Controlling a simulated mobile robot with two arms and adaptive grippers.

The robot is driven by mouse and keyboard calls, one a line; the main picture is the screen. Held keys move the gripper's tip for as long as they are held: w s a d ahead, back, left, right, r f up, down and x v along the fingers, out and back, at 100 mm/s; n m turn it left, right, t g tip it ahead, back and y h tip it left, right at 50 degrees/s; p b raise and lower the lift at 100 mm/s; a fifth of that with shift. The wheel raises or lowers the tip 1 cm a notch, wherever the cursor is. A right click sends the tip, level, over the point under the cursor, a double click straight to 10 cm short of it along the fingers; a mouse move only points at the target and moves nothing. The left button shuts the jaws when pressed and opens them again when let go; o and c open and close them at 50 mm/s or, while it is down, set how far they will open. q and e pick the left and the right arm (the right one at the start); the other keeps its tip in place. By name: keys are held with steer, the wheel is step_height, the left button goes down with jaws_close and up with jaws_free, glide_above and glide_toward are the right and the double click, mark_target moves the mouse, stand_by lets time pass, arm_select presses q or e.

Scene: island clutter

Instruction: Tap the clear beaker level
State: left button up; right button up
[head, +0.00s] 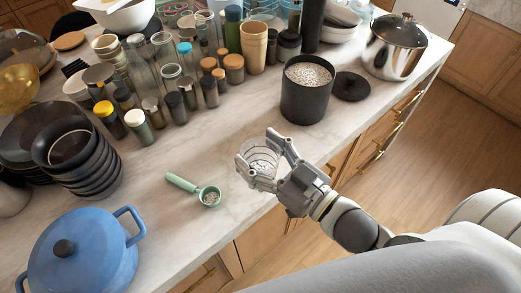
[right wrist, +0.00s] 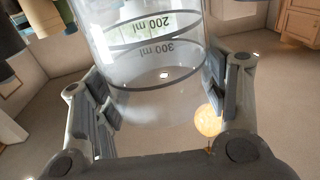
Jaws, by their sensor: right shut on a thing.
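The clear beaker (head: 262,153) is at the counter's front edge in the head view, between the fingers of my right gripper (head: 257,158). In the right wrist view the beaker (right wrist: 150,45) shows dark rings and the marks 200 ml and 300 ml. The right gripper's (right wrist: 165,95) two fingers close on its opposite sides. Something pale shows inside it in the head view, but its level is not clear. Whether its base touches the counter cannot be told. My left gripper is out of view.
A green scoop (head: 195,188) with grains lies left of the beaker. A dark canister (head: 305,100) of pale grains stands behind, beside its black lid (head: 351,86). A blue pot (head: 85,255), black bowls (head: 85,165) and crowded jars fill the left and back.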

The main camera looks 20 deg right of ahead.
mark_target(248, 157)
steer(key=shift+f+b, duration=2.95)
steer(key=shift+f, duration=1.7)
step_height(248, 157, up, 3)
steer(key=p, duration=0.3)
steer(key=shift+f, duration=0.25)
step_height(248, 157, down, 2)
steer(key=shift+f+b, duration=0.2)
steer(key=shift+b, duration=0.7)
steer(key=shift+r, duration=0.1)
steer(key=shift+r+p, duration=2.05)
steer(key=shift+p, duration=0.45)
